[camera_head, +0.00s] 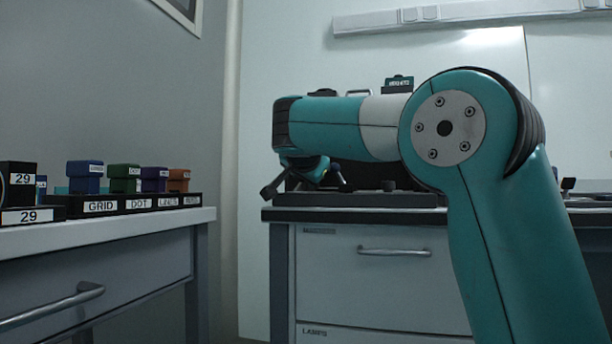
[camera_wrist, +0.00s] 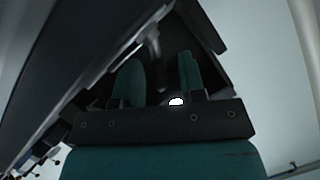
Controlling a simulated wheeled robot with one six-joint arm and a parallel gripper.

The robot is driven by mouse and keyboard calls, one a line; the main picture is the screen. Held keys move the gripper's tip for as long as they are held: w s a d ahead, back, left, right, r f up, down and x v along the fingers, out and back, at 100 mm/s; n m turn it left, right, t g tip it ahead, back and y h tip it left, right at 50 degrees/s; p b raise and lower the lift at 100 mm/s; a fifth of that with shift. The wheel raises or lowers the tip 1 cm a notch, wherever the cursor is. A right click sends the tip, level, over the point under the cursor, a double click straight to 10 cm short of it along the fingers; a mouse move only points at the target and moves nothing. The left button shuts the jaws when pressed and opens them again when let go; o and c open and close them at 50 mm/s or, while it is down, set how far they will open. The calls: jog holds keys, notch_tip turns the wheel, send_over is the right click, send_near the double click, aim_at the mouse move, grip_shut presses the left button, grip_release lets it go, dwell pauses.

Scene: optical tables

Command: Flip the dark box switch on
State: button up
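A large dark surface (camera_wrist: 60,65) fills the left of the wrist view, close to the gripper. I cannot tell whether this is the dark box. In the head view my arm hides much of the bench top, and no switch can be made out clearly.
The far bench (camera_head: 370,235) has drawers with a metal handle. At left, another bench (camera_head: 110,230) holds blue, green, purple and orange blocks on a labelled black rack (camera_head: 135,204), and black boxes (camera_head: 18,188) marked 29. A gap separates the benches.

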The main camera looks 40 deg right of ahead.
jog(key=p+v, duration=0.6)
jog(key=v, duration=1.1)
jog(key=shift+s, duration=0.2)
